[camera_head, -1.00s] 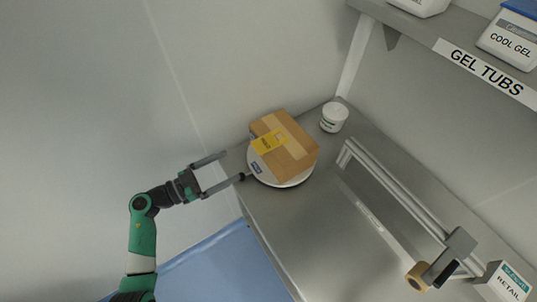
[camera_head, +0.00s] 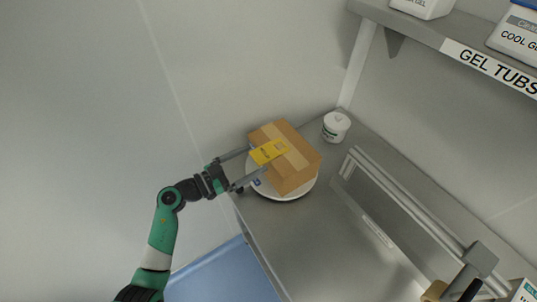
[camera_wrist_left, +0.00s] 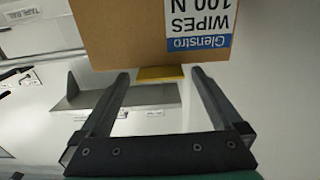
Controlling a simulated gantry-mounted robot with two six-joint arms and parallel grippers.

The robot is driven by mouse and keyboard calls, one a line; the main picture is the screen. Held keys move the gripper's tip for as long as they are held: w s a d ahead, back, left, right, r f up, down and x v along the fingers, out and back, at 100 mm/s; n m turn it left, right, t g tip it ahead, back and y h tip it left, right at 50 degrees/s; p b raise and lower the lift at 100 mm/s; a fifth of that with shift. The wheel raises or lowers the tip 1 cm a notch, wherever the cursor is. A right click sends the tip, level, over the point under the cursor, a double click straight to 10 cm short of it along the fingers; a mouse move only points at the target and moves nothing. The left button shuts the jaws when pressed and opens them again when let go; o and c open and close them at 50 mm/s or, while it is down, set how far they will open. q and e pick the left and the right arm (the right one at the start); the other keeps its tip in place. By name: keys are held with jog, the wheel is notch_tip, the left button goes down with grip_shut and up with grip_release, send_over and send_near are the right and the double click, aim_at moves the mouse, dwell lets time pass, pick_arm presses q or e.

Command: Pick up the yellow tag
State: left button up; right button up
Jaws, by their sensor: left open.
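The yellow tag (camera_head: 267,152) lies against the left part of the brown cardboard box (camera_head: 294,163). In the left wrist view the yellow tag (camera_wrist_left: 160,73) shows as a thin strip between the finger ends, below the box (camera_wrist_left: 122,30). My left gripper (camera_head: 256,162) is open, its fingers pointing right at the tag, one on each side of it. In the left wrist view the gap between the fingers (camera_wrist_left: 160,84) is empty up to the tag. Whether a finger touches the box or tag I cannot tell. My right gripper is not in view.
A metal rail frame (camera_head: 409,204) is at the right. A shelf with gel tubs (camera_head: 464,31) hangs above. A wall rises behind.

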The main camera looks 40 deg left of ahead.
pick_arm(q)
jog(key=shift+x, duration=0.85)
jog(key=c, duration=1.4)
jog(key=shift+s+r+p, duration=0.1)
jog(key=shift+r+p, duration=0.4)
jog(key=shift+r, duration=0.1)
notch_tip(320, 180, up, 3)
jog(key=p, duration=0.2)
jog(key=shift+p, duration=0.35)
jog(key=s+d+r+p, duration=0.7)
jog(key=s+r+p, duration=0.1)
jog(key=s, duration=0.4)
jog(key=shift+r+p, duration=0.4)
